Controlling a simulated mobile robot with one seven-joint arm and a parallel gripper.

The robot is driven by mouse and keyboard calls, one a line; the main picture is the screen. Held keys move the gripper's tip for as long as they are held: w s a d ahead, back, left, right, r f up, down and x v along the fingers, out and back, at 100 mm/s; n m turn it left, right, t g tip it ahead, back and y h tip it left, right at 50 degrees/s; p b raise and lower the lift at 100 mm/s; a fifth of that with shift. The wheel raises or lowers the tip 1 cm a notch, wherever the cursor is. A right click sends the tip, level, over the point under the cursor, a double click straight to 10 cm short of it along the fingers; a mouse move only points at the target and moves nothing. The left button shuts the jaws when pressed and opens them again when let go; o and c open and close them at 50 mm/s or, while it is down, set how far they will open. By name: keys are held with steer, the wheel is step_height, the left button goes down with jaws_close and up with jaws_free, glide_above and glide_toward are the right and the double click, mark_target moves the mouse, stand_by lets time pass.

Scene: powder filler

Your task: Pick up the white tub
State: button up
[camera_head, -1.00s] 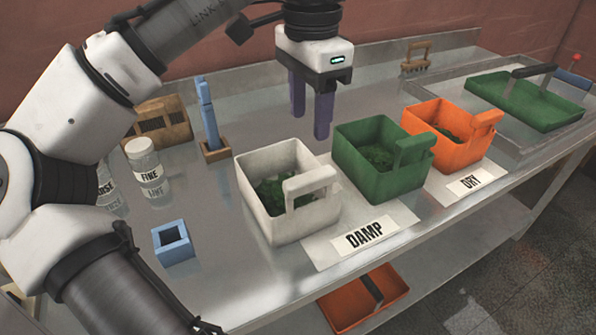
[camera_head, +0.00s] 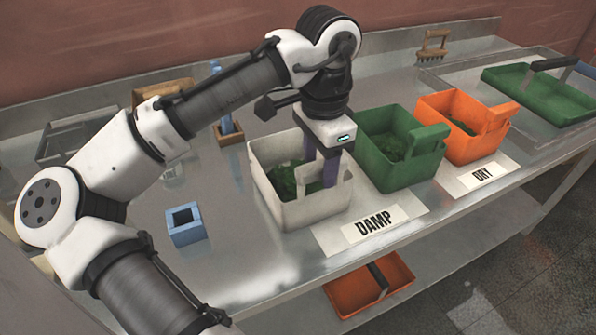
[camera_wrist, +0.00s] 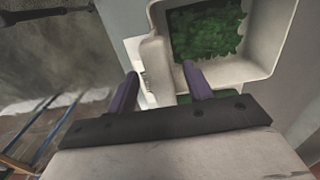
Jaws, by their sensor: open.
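The white tub (camera_head: 308,212) stands on the metal bench with green leafy stuff in it, left of the DAMP label. My gripper (camera_head: 320,176) is at the tub's right side, its two purple fingers pointing down. In the wrist view the tub (camera_wrist: 262,72) shows at the upper right, its handle (camera_wrist: 155,62) at its left side. The fingers (camera_wrist: 160,74) are apart, one on each side of the handle, with the right one at the tub's inner side.
A green tub (camera_head: 395,165) stands close to the right of the white one, and an orange tub (camera_head: 468,140) farther right. A DAMP card (camera_head: 372,222) lies in front. An orange tray (camera_head: 370,288) is on the lower shelf.

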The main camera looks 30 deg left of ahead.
steer(key=shift+f, duration=0.7)
jaws_close()
